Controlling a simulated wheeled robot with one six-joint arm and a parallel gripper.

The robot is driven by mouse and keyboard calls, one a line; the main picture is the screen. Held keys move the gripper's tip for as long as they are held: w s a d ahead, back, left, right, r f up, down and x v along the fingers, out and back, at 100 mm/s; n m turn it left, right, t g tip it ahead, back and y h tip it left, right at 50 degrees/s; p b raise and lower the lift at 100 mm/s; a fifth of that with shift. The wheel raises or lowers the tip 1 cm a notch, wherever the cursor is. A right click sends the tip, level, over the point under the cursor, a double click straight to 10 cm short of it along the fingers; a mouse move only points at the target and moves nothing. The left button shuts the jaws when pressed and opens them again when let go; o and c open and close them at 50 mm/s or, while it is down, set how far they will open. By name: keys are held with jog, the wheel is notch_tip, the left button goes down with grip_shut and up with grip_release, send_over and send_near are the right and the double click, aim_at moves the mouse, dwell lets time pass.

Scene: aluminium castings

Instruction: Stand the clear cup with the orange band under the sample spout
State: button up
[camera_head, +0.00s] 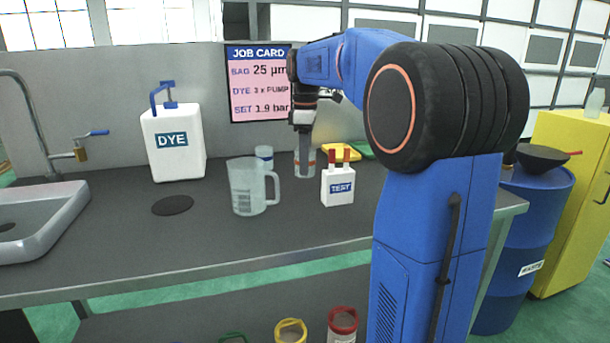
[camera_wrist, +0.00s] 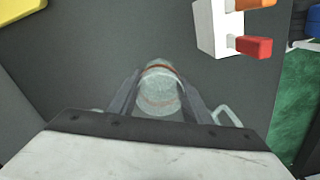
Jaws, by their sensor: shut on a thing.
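The clear cup with the orange band (camera_wrist: 161,98) is between the two fingers of my gripper (camera_wrist: 160,100) in the wrist view. The gripper is shut on it. In the head view, my gripper (camera_head: 304,150) points down over the back of the bench, and the cup (camera_head: 305,170) shows partly behind the fingers. I cannot tell whether its base touches the bench. A small tap with a blue lever and brass body (camera_head: 80,153) is at the left near the wall; it may be the sample spout, but no label shows.
A clear jug (camera_head: 245,190) stands left of the cup, with a blue-banded container (camera_head: 264,153) behind it. A white TEST box (camera_head: 338,188) stands at right. Further left are a dark disc (camera_head: 172,205), a DYE bottle (camera_head: 175,155) and a sink (camera_head: 45,225). The bench front is clear.

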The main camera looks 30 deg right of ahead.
jog(key=shift+f, duration=2.1)
jog(key=shift+f, duration=0.1)
jog(key=o, duration=1)
jog(key=shift+o, duration=0.2)
